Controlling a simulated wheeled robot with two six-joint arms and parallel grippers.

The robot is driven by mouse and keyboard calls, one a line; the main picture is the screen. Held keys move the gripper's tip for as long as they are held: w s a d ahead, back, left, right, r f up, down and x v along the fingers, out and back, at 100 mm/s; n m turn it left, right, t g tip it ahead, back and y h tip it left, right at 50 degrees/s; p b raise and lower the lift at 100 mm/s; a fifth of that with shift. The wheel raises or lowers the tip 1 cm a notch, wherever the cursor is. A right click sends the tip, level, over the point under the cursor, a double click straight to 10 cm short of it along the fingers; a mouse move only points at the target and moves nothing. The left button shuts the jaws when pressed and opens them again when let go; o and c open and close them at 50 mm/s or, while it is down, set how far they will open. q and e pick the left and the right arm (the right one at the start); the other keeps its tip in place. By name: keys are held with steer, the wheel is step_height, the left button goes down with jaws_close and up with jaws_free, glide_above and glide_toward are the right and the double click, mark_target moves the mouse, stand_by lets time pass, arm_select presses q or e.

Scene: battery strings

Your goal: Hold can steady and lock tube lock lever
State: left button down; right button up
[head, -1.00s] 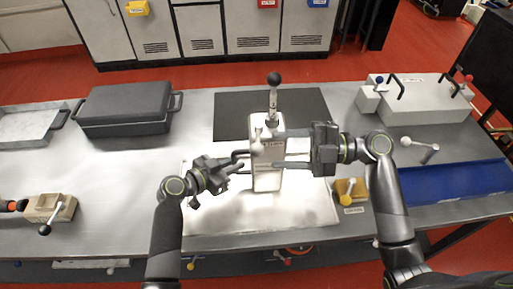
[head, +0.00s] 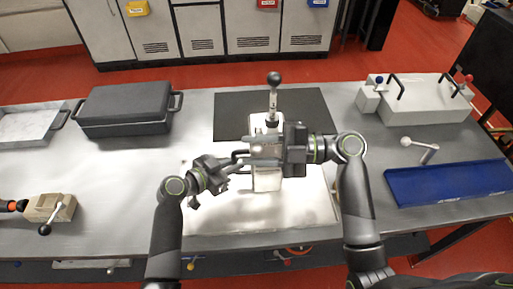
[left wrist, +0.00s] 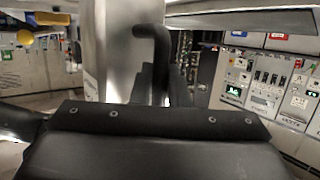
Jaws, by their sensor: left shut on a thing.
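The can (head: 267,181) is a pale metal box standing upright on the bright mat at the middle of the table. A lever with a black ball knob (head: 274,78) points up from its top. My left gripper (head: 238,163) is at the can's left side, shut on its dark handle; the handle (left wrist: 152,50) rises beside the can's wall (left wrist: 125,45) in the left wrist view. My right gripper (head: 264,149) is in front of the can's upper part, its fingers seemingly apart, and it hides part of the can. Whether it touches the can is unclear.
A dark case (head: 125,108) stands at the back left, and a grey box with handles (head: 415,105) at the back right. A blue tray (head: 450,183) lies at the right. A block with a lever (head: 50,208) is at the left. A dark mat (head: 230,105) lies behind the can.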

jaws_close()
steer(key=shift+w+d+n+g+h, duration=0.15)
steer(key=shift+d+n+g, duration=0.5)
steer(key=shift+g, duration=0.55)
steer(key=shift+s+d+n+g+h, duration=0.1)
steer(key=shift+d+n+g+h, duration=0.15)
steer(key=shift+n+g, duration=0.8)
steer(key=shift+w+d+n+g+h, duration=0.1)
steer(key=shift+d+n+g, duration=0.5)
steer(key=shift+g, duration=0.75)
steer(key=shift+f, duration=0.1)
steer(key=shift+o, duration=2.1)
jaws_free()
steer(key=shift+a, duration=0.1)
steer(key=v, duration=1.2)
